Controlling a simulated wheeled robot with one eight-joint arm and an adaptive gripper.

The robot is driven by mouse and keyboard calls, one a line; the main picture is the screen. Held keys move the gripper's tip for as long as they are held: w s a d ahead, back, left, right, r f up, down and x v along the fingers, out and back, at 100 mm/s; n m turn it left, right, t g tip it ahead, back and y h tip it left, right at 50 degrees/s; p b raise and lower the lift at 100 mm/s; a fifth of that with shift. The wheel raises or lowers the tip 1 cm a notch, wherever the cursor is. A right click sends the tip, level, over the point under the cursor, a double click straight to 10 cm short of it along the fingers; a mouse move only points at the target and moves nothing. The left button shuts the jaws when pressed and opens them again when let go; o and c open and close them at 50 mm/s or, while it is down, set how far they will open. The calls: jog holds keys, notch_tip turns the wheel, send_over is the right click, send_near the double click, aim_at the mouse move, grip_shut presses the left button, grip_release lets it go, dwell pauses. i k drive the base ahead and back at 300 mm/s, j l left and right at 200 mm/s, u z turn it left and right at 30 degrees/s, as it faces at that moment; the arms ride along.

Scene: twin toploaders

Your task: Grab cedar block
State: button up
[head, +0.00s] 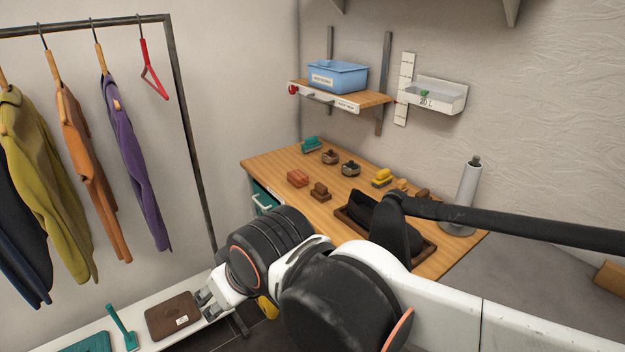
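My gripper (204,305) is low at the left, over the right end of a white bench. Its two grey fingers look apart, with nothing seen between them. No block is clearly marked as cedar. A reddish-brown block-like piece (297,178) lies on the wooden table, with a brown brush-like piece (320,191) beside it. Small tan (402,184) and brown (422,194) pieces lie farther right; I cannot tell which, if any, is cedar. My gripper is well to the left of and below these pieces.
The wooden table (265,163) also holds a dark tray (425,257) and a grey cylinder (467,190). Clothes (85,150) hang at left.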

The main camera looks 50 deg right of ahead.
aim_at(298, 178)
jog(key=j+z, duration=0.15)
jog(key=z, duration=0.3)
jog(key=j+z, duration=0.15)
jog(key=z, duration=0.3)
jog(key=k+j+z, duration=0.1)
jog(key=z, duration=0.3)
jog(key=j+z, duration=0.1)
jog(key=z, duration=0.25)
jog(key=i+j+z, duration=0.1)
jog(key=z, duration=0.3)
jog(key=j+z, duration=0.15)
jog(key=z, duration=0.2)
jog(key=j+z, duration=0.15)
jog(key=j, duration=0.25)
jog(key=k+j+z, duration=0.15)
jog(key=j, duration=0.25)
jog(key=j+z, duration=0.2)
jog(key=j, duration=0.2)
jog(key=k+j+z, duration=0.15)
jog(key=j, duration=0.25)
jog(key=k+j+z, duration=0.15)
jog(key=j, duration=0.25)
jog(key=k+j+z, duration=0.15)
jog(key=j, duration=0.2)
jog(key=k+j, duration=0.1)
jog(key=j, duration=0.35)
jog(key=i+j+u, duration=0.1)
